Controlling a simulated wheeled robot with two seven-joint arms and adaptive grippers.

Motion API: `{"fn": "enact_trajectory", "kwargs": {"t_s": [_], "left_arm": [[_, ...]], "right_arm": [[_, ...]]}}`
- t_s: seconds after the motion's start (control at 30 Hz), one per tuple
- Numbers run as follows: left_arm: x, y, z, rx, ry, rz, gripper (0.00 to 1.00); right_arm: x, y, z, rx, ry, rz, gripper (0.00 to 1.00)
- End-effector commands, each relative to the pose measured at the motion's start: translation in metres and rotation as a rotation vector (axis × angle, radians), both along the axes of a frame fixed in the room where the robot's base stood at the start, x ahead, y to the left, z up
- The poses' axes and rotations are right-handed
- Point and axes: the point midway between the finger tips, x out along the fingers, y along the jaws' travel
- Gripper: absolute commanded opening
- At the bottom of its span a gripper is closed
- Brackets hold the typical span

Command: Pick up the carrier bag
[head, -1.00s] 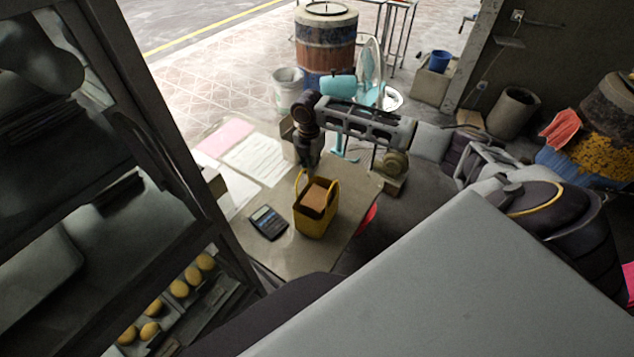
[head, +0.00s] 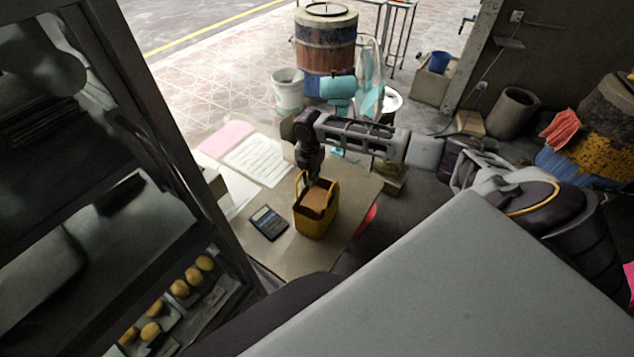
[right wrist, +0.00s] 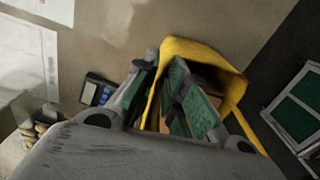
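The carrier bag (head: 318,222) is yellow, open at the top, and stands upright on the table with a brown thing inside. Its handles rise above the rim. My right gripper (head: 311,178) is just above the bag's far left side, pointing down. In the right wrist view, its green-padded fingers (right wrist: 163,88) are apart, one outside the bag and one over its opening, with a yellow handle strip of the bag (right wrist: 157,100) between them. I cannot tell if either finger touches it. My left gripper is not in view.
The table (head: 285,265) also holds a calculator (head: 268,222) left of the bag and papers (head: 258,160) behind it. A dark rack (head: 180,190) with yellow buns stands at the left. A red stool (head: 367,219) shows at the table's right edge.

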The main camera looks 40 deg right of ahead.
Motion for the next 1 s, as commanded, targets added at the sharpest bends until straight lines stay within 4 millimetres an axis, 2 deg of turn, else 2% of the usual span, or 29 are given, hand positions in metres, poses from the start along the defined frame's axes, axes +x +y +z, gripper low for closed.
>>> {"fn": "enact_trajectory", "kwargs": {"t_s": [0.17,0.27,0.77,1.0], "left_arm": [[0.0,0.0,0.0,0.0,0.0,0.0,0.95],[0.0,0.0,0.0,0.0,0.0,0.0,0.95],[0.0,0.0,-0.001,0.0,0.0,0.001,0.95],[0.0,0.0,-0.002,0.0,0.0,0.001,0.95]], "right_arm": [[-0.002,0.0,-0.003,-0.001,0.006,0.001,0.13],[-0.003,0.0,-0.004,-0.002,0.007,0.001,0.0],[-0.002,0.001,-0.002,0.0,0.007,0.001,0.0],[-0.001,0.0,0.016,0.0,0.004,0.0,0.0]]}}
